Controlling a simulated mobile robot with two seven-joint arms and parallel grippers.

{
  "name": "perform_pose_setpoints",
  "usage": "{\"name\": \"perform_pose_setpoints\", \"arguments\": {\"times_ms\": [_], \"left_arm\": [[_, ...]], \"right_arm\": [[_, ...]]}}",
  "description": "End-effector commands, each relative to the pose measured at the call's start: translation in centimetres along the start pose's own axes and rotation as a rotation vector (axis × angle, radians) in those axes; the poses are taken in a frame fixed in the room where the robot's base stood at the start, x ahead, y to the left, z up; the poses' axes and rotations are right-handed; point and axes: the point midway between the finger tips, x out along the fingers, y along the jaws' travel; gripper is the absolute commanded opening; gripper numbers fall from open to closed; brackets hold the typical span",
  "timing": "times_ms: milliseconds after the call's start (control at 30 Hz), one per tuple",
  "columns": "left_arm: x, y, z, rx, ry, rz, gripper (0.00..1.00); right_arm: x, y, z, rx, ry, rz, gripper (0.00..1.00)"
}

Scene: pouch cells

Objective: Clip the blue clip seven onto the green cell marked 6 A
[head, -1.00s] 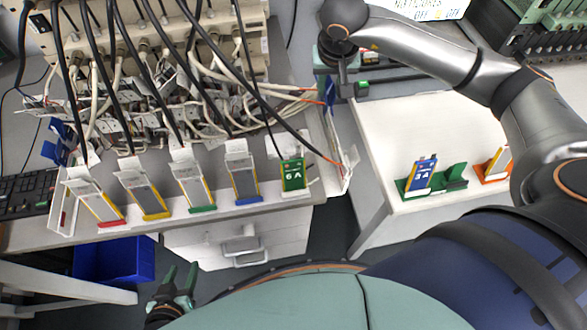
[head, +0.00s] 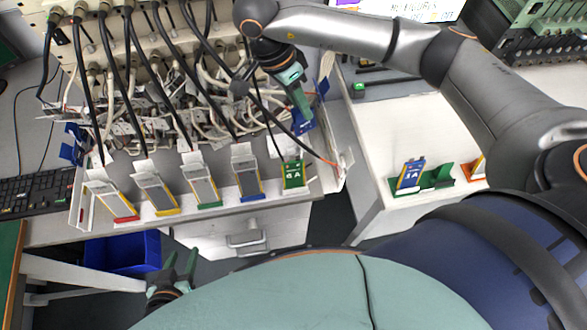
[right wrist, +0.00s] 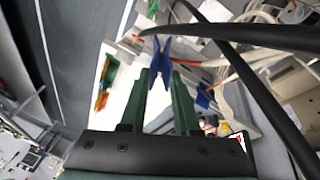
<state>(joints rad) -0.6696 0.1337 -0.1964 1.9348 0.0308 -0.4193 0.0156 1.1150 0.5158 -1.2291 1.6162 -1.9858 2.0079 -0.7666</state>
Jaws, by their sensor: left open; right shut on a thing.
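The green cell marked 6 A (head: 293,174) stands in the rightmost slot of the row at the bench's front edge, its label facing me. My right gripper (head: 301,106) is shut on a blue clip (head: 304,122), held above and behind the green cell, apart from it. In the right wrist view this blue clip (right wrist: 161,62) sits between the fingertips (right wrist: 160,85); its number cannot be read. Another blue clip (right wrist: 204,95) shows beyond the fingers. My left gripper (head: 180,267) is open and empty, low in front of the bench.
Several black cables (head: 205,85) hang over the bench; one with a red tip (head: 325,160) runs close by the held clip. Grey cells (head: 200,185) stand left of the green one. A blue cell in a green holder (head: 410,175) stands on the right table.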

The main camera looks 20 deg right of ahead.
Motion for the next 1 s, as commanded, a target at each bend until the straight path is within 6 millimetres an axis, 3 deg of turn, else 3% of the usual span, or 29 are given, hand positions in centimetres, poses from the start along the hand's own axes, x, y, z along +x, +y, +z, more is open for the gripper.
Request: {"name": "perform_pose_setpoints", "arguments": {"times_ms": [400, 433, 600, 1000], "left_arm": [[0.1, 0.0, 0.4, 0.000, -0.007, 0.000, 0.50], [0.8, -0.1, 1.1, 0.000, -0.005, 0.000, 0.50], [1.8, -0.1, 2.3, 0.000, -0.007, 0.000, 0.50], [2.1, -0.1, 2.6, -0.001, -0.007, 0.001, 0.50]], "right_arm": [[-2.8, 1.4, 3.4, 0.380, -0.057, 0.174, 0.00], [-1.6, 1.2, 3.6, 0.373, -0.055, 0.173, 0.00], [-0.2, 0.8, 3.9, 0.370, -0.055, 0.170, 0.00], [0.2, 0.8, 4.0, 0.368, -0.055, 0.168, 0.00]]}}
